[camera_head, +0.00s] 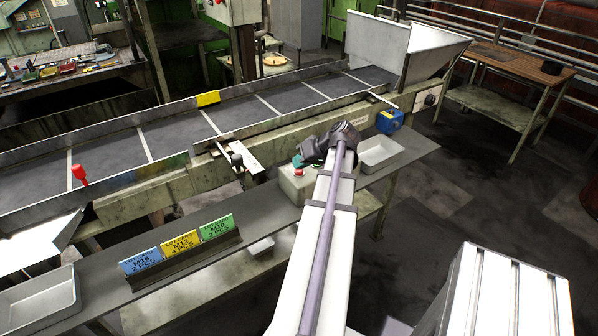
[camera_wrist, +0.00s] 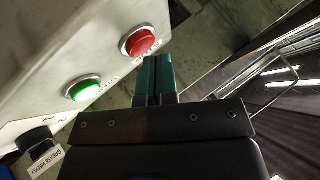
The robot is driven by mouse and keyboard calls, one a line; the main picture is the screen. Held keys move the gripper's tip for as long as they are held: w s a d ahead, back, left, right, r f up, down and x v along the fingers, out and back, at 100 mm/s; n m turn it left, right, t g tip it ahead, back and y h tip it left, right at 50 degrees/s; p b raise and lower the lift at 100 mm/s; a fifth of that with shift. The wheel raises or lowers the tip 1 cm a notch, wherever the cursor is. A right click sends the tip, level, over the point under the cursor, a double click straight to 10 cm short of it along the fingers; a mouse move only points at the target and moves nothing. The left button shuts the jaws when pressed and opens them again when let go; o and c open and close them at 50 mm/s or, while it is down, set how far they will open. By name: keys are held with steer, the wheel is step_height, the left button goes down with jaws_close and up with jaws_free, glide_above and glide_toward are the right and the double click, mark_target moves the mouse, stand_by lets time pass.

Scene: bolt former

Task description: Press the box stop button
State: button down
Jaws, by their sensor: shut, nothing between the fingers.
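A pale control box (camera_head: 294,187) stands on the bench beside the conveyor; it fills the upper left of the wrist view (camera_wrist: 55,45). Its red button (camera_wrist: 138,41) sits in a metal ring. A lit green button (camera_wrist: 84,89) is below and left of it. The red button also shows in the head view (camera_head: 299,172). My gripper (camera_wrist: 157,62) is shut and empty, its teal fingertips just right of and below the red button in the wrist view. I cannot tell whether they touch the box. In the head view, my dark wrist hides part of the box.
The conveyor (camera_head: 185,129) runs behind the box. A grey tray (camera_head: 380,153) is to the right, and coloured order cards (camera_head: 180,244) stand to the left. A black knob (camera_wrist: 35,140) with a tag is at lower left in the wrist view. A blue device (camera_head: 390,120) sits farther right.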

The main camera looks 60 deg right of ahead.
steer(key=shift+f, duration=0.4)
steer(key=shift+r, duration=0.5)
step_height(320, 180, up, 6)
steer(key=p, duration=0.6)
steer(key=shift+r+p, duration=0.15)
steer(key=shift+p, duration=0.25)
